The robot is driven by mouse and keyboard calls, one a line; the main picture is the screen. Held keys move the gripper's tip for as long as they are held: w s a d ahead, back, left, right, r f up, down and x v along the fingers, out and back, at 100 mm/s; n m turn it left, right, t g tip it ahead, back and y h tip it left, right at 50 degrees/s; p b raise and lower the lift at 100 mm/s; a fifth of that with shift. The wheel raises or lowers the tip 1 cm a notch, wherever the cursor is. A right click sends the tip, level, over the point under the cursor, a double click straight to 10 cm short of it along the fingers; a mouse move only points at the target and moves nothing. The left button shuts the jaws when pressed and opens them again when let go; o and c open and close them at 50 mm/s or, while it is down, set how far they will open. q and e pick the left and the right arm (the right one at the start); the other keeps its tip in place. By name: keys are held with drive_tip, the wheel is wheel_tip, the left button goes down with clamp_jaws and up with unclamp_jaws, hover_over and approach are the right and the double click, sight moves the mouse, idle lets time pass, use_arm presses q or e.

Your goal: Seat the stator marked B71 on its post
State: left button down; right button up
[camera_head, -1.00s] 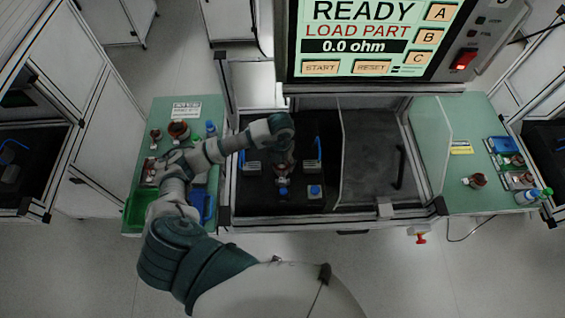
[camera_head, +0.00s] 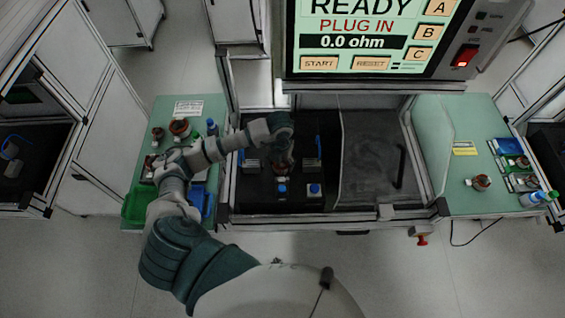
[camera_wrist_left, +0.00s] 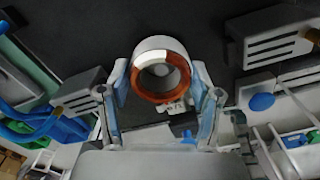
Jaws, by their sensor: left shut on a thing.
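The stator (camera_wrist_left: 150,86), a pale ring with copper-coloured windings, is between the two fingers of my left gripper (camera_wrist_left: 161,84) in the left wrist view. The fingers are shut on its sides. A small grey round thing shows through its bore, which looks like the post top. A white tag with dark marks shows at its lower edge; I cannot read it. In the head view my left gripper (camera_head: 283,157) points down into the dark test bay, with the stator low in it and partly hidden. My right gripper does not show.
The tester screen (camera_head: 360,38) reads READY, PLUG IN, 0.0 ohm. Blue-marked fixture blocks (camera_head: 313,160) flank the gripper. A clear door (camera_head: 372,150) stands to the right. Green side tables hold other stators (camera_head: 180,127), a green bin (camera_head: 138,206) and bottles.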

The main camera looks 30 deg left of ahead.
use_arm(q)
drive_tip(key=shift+c, duration=2.3)
unclamp_jaws()
drive_tip(key=shift+s+a+f, duration=0.1)
drive_tip(key=shift+a+f, duration=0.05)
drive_tip(key=shift+a, duration=0.1)
drive_tip(key=o, duration=0.3)
drive_tip(key=shift+a, duration=0.25)
wheel_tip(320, 180, up, 7)
drive_tip(key=shift+d+r, duration=0.1)
drive_tip(key=shift+r, duration=0.05)
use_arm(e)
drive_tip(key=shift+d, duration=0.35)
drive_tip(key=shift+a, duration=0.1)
